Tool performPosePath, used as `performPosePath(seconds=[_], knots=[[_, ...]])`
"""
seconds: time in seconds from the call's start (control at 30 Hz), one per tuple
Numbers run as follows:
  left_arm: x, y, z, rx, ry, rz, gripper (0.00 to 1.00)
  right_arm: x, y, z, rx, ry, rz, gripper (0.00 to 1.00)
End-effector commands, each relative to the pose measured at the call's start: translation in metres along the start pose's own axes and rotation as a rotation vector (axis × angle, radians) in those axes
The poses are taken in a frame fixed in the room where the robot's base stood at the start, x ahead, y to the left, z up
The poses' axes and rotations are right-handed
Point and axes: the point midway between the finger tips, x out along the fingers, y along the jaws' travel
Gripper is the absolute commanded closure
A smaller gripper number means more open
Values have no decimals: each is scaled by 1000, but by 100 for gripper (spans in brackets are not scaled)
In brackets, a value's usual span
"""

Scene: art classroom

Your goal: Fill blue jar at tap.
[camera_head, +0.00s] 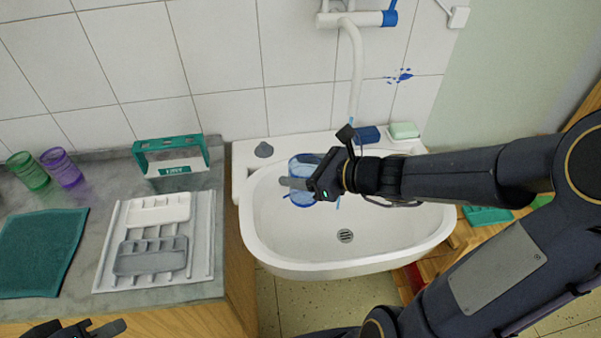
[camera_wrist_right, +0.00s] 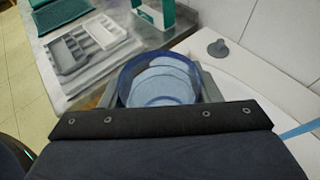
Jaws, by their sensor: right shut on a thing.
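The clear blue jar (camera_head: 302,168) is over the left part of the white sink (camera_head: 262,220). My right gripper (camera_head: 300,186) is shut on it, and the wrist view shows the jar (camera_wrist_right: 158,82) between the two fingers, open end visible. I cannot tell whether it holds water. The white tap (camera_head: 352,60) with a blue handle (camera_head: 390,16) is on the wall, its spout hanging right of the jar. A thin blue stream (camera_wrist_right: 300,130) shows beside the jar in the wrist view, apart from it. My left gripper (camera_head: 98,330) is partly visible at the bottom left; its opening is unclear.
Left of the sink, a counter (camera_head: 80,190) carries a teal caddy (camera_head: 170,157), trays on a white drying rack (camera_head: 120,272), a teal cloth (camera_head: 40,250), and green (camera_head: 28,172) and purple (camera_head: 62,168) jars. A grey plug (camera_head: 264,150) and soap (camera_head: 404,130) sit on the sink's back ledge.

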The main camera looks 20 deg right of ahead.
Motion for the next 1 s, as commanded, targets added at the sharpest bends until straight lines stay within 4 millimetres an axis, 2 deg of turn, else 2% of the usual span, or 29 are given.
performPosePath(seconds=[0.17,0.73,1.0], knots=[[-3,2,-2,0,0,0,69,-4,-6,2,5,2,-9,66],[-22,10,-11,0,0,0,69,-16,-68,-3,3,2,-9,66],[-24,11,-12,0,0,0,69,-18,-80,-5,2,1,-7,66]])
